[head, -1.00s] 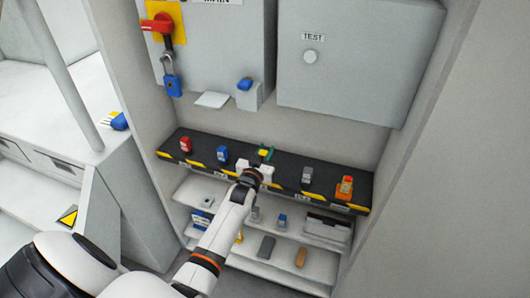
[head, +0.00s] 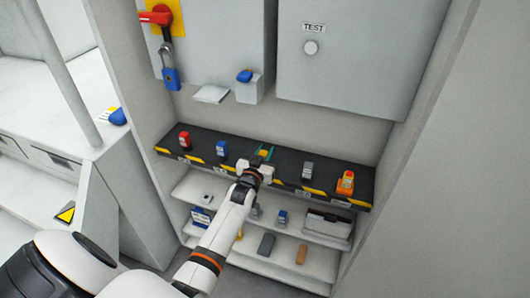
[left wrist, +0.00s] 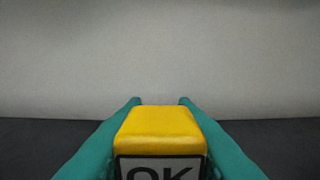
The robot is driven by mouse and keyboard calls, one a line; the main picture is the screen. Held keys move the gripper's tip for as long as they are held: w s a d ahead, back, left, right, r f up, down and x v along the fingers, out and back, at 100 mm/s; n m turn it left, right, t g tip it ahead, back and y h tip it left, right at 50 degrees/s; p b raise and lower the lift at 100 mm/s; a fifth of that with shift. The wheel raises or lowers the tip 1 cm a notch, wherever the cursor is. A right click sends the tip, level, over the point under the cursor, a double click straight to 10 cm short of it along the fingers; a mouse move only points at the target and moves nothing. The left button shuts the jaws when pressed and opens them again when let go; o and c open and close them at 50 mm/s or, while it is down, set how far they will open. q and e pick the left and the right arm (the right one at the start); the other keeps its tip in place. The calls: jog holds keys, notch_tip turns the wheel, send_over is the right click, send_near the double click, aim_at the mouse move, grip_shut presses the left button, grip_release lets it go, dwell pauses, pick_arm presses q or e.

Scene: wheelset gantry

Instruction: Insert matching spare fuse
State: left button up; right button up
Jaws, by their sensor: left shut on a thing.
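My left gripper (head: 263,156) is over the middle of the black shelf, with its green fingers shut on a yellow-topped block (left wrist: 160,133). In the left wrist view the block sits between both fingers, and its near face carries a white label reading "OK". The hand hides most of it in the head view, so I cannot tell whether it touches the shelf. A red fuse-like block (head: 185,140) and a blue one (head: 221,150) stand left of the gripper. A grey one (head: 307,170) and an orange one (head: 345,183) stand to its right. My right gripper is not in view.
The black shelf (head: 284,168) has a yellow-striped front edge. White shelves (head: 282,252) below hold several small items. Above hang a grey TEST cabinet (head: 345,75), a blue padlock (head: 170,78) and a red switch handle (head: 156,16). A partition (head: 425,135) bounds the right side.

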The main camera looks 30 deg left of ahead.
pick_arm(q)
jog(key=o, duration=1.1)
jog(key=shift+c, duration=0.2)
jog(key=v, duration=1.2)
jog(key=shift+f, duration=0.1)
